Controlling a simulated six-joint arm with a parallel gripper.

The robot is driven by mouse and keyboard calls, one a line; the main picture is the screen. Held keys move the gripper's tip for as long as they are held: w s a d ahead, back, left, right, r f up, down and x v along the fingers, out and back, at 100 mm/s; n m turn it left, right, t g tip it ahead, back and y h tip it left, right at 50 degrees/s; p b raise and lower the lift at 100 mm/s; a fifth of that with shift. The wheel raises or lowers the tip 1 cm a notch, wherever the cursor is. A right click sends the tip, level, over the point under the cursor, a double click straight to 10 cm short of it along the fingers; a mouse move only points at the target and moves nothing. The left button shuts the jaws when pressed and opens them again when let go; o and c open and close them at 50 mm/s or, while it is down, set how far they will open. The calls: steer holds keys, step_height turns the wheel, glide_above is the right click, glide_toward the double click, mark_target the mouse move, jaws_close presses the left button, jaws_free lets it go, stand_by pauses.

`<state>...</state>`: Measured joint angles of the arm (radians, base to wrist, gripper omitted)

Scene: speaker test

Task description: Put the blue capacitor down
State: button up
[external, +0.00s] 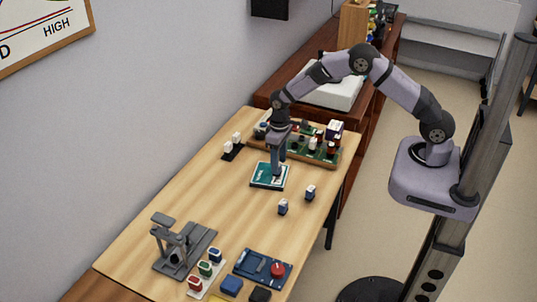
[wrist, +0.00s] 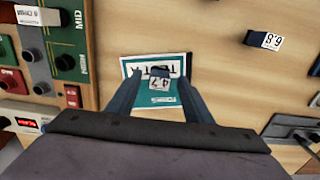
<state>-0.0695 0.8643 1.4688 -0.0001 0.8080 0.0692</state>
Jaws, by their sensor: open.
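A small capacitor marked 4.7 (wrist: 159,83), with a white label face and dark sides, sits between the fingers of my gripper (wrist: 160,80) in the wrist view. My gripper is open around it, over a teal-and-white card (wrist: 150,107). In the external view my gripper (external: 275,173) points down at the teal card (external: 262,182) on the wooden table. The capacitor is hidden there by the fingers. Two small blue-and-white capacitors stand on bare table near the card, one nearer the front (external: 283,207) and one to the right (external: 310,192).
A wooden-edged speaker board (external: 326,157) with green circuit parts lies behind the card. A dark stand with white pieces (external: 232,149) is at left. A grey fixture (external: 181,248), a coloured-button strip (external: 205,270) and a blue device with red knob (external: 262,267) fill the front.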

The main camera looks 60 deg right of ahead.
step_height(320, 180, up, 9)
steer(key=b, duration=0.2)
steer(key=s+d, duration=0.3)
steer(key=s, duration=2.4)
steer(key=shift+d+f, duration=0.2)
steer(key=shift+f, duration=0.1)
